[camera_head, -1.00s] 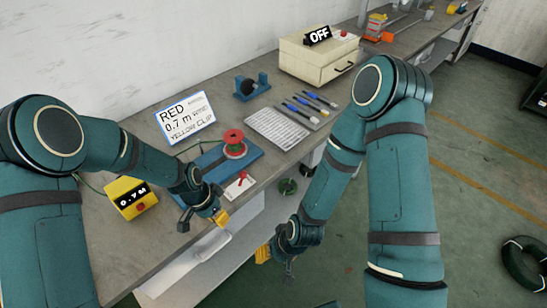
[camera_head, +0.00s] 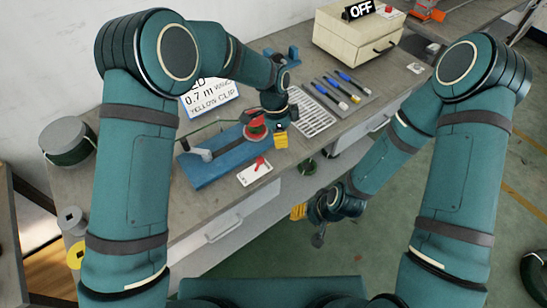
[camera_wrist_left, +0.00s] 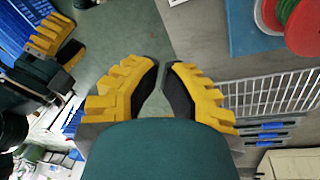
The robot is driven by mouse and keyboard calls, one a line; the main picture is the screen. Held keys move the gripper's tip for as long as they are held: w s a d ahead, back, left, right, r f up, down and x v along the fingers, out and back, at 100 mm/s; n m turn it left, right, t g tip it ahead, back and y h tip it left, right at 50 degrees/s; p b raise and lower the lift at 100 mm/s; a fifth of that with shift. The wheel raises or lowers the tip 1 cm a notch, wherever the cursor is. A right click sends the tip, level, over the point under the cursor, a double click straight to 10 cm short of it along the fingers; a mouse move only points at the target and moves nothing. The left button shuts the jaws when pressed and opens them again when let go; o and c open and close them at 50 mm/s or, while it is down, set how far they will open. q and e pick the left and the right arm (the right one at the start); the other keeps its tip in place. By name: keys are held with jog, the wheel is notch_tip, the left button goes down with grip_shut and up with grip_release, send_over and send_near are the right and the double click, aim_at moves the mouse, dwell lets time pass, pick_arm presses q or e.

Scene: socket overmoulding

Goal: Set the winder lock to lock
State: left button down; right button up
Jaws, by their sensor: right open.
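The winder is a blue base (camera_head: 215,167) on the bench with a red spool (camera_head: 257,130) at its right end. A white plate with a small red lever (camera_head: 260,163) lies at the front of the base, near the bench edge; its setting is too small to read. My left gripper (camera_head: 281,139) is just right of the red spool, apart from the lever. In the left wrist view its yellow fingers (camera_wrist_left: 164,68) have tips close together with nothing visible between them. My right gripper (camera_head: 307,216) is open and empty, in front of the bench. The spool also shows in the left wrist view (camera_wrist_left: 305,30).
A white wire rack (camera_head: 312,112) and several blue-handled tools (camera_head: 338,88) lie right of the winder. A cream box (camera_head: 350,42) with an OFF sign stands behind them. A sign (camera_head: 210,98) reading YELLOW CLIP is partly hidden by my left arm. A drawer (camera_head: 225,228) is below.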

aim_at(258, 165)
pick_arm(q)
jog(key=f, duration=0.3)
jog(key=s+d+f, duration=0.1)
jog(key=f, duration=0.6)
jog(key=shift+s+d+f+b, duration=0.15)
jog(key=shift+d+b, duration=0.05)
jog(key=shift+b, duration=0.2)
jog(key=a, duration=0.1)
jog(key=a+r, duration=0.1)
jog(key=a, duration=0.1)
jog(key=shift+a, duration=0.2)
jog(key=shift+a+r, duration=0.15)
jog(key=shift+a, duration=0.15)
jog(key=shift+s+a+r+h, duration=0.1)
jog(key=shift+s+a+h, duration=0.1)
jog(key=shift+h, duration=0.2)
jog(key=shift+s+a+r+t+h+b, duration=0.15)
jog(key=shift+t+h+b, duration=0.35)
jog(key=shift+b, duration=0.5)
